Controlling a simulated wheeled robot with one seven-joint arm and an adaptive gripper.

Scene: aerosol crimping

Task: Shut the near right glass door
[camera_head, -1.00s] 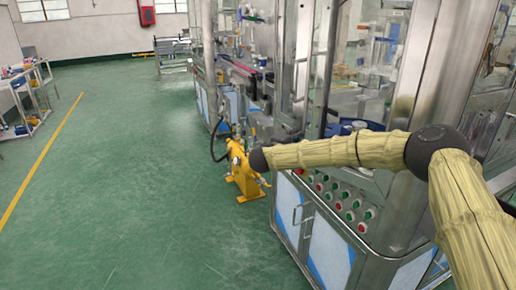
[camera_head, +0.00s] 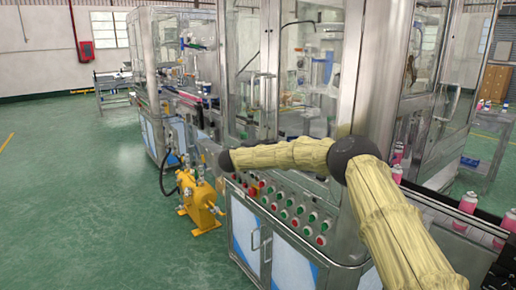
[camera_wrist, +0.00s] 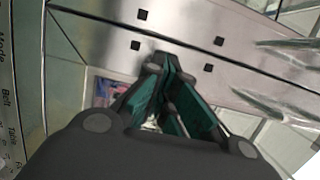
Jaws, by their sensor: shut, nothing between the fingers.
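The machine's glass cabinet stands at the centre right of the head view. Its near face has a left glass panel (camera_head: 243,45) and a wider right glass panel (camera_head: 308,60), in metal frames. A bent metal handle (camera_head: 258,78) shows between them. I cannot tell how far the right panel stands open. My arm crosses in front of the panels' lower part, and my gripper is not made out in the head view. In the wrist view my gripper (camera_wrist: 163,75) is shut and empty, its dark green fingers together before a pale metal surface with dark square holes.
Below is a control panel (camera_head: 290,211) with red and green buttons. A yellow device (camera_head: 201,203) stands on the floor to its left. A conveyor with pink cans (camera_head: 467,203) runs at the right. The green floor (camera_head: 90,220) at left is clear.

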